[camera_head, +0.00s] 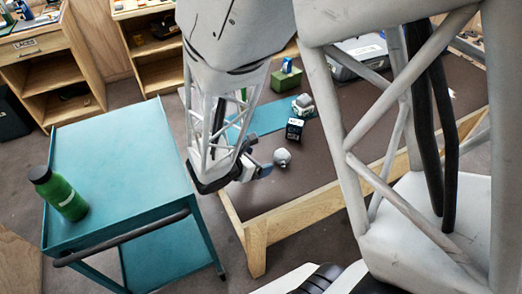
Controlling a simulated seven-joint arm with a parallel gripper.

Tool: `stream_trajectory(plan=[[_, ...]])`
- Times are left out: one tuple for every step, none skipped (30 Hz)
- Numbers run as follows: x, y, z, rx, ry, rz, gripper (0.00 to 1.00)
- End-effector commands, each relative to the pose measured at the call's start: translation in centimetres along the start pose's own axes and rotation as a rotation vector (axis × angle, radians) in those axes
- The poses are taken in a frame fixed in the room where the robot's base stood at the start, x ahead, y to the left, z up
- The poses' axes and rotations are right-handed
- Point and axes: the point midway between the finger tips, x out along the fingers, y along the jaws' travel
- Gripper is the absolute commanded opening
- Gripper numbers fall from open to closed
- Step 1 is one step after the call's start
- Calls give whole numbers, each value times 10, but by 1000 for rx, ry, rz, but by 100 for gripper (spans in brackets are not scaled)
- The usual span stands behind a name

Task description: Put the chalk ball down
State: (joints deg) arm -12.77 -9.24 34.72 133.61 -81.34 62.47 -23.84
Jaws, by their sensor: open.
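A small grey-white ball, which looks like the chalk ball (282,157), rests on the dark top of a wooden-edged table (322,172). My gripper (263,165) is open, just left of the ball and close to it. From this angle I cannot tell whether a fingertip touches it. The arm hides part of the gripper and the table's left side.
A dark box (294,130) and a pale round item (303,104) stand behind the ball, near a blue strip (268,119). A green block (286,80) is farther back. A teal cart (120,190) with a green bottle (62,195) stands left.

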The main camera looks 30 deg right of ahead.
Motion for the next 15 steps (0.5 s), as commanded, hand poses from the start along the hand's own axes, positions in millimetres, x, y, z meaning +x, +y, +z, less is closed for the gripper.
stream_trajectory(plan=[[0, 0, 1, 1, 0, 1, 87], [0, 0, 1, 1, 0, 1, 87], [0, 0, 1, 2, 0, 1, 87], [0, 0, 1, 2, 0, 1, 87], [0, 0, 1, 4, 0, 0, 87], [-1, 0, 2, 8, 2, -2, 87], [-1, -1, 3, 14, 3, -4, 87], [-2, -1, 4, 23, 6, -8, 87], [-2, -3, 6, 39, 11, -16, 87], [-3, -4, 9, 54, 16, -22, 87], [-4, -5, 12, 73, 21, -31, 87], [-6, -8, 16, 104, 31, -44, 87], [-8, -10, 20, 131, 40, -57, 87], [-10, -12, 24, 162, 50, -70, 87], [-13, -16, 31, 210, 66, -90, 87]])
